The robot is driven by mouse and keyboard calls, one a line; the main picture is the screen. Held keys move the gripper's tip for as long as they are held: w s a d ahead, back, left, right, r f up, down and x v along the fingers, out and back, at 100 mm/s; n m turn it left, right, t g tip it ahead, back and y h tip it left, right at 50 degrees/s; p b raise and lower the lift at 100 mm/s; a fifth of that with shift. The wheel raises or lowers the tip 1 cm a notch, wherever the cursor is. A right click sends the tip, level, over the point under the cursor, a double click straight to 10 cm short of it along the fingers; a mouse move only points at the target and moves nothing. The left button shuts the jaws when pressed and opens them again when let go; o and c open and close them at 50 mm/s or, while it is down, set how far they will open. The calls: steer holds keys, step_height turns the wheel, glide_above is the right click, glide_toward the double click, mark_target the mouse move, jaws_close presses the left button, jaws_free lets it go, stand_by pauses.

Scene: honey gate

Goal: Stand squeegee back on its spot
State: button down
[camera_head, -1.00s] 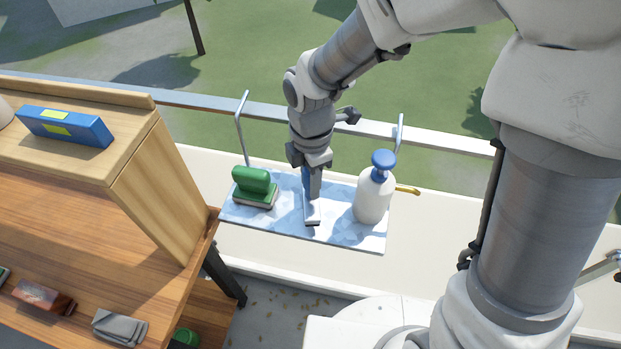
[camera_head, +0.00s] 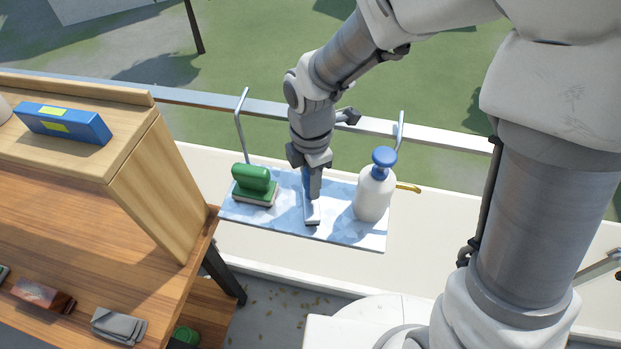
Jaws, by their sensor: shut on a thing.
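The squeegee (camera_head: 312,214) is on the light blue hanging shelf (camera_head: 348,237), between a green scrub brush and a white bottle. Its pale head shows at the bottom, and most of its handle is hidden by my gripper. My gripper (camera_head: 313,190) points down from above and is shut on the squeegee's handle. The squeegee looks upright, with its head at the shelf surface; I cannot tell whether it bears fully on it.
The green brush (camera_head: 254,185) stands close on the left, and the white bottle with a blue top (camera_head: 375,190) close on the right. A railing (camera_head: 455,141) runs behind. A wooden workbench (camera_head: 90,230) with a blue box (camera_head: 63,123) fills the left.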

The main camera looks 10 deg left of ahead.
steer(key=shift+f+b, duration=0.35)
steer(key=shift+f, duration=0.2)
steer(key=c, duration=0.5)
jaws_free()
steer(key=shift+r+p, duration=3.65)
steer(key=shift+r, duration=0.35)
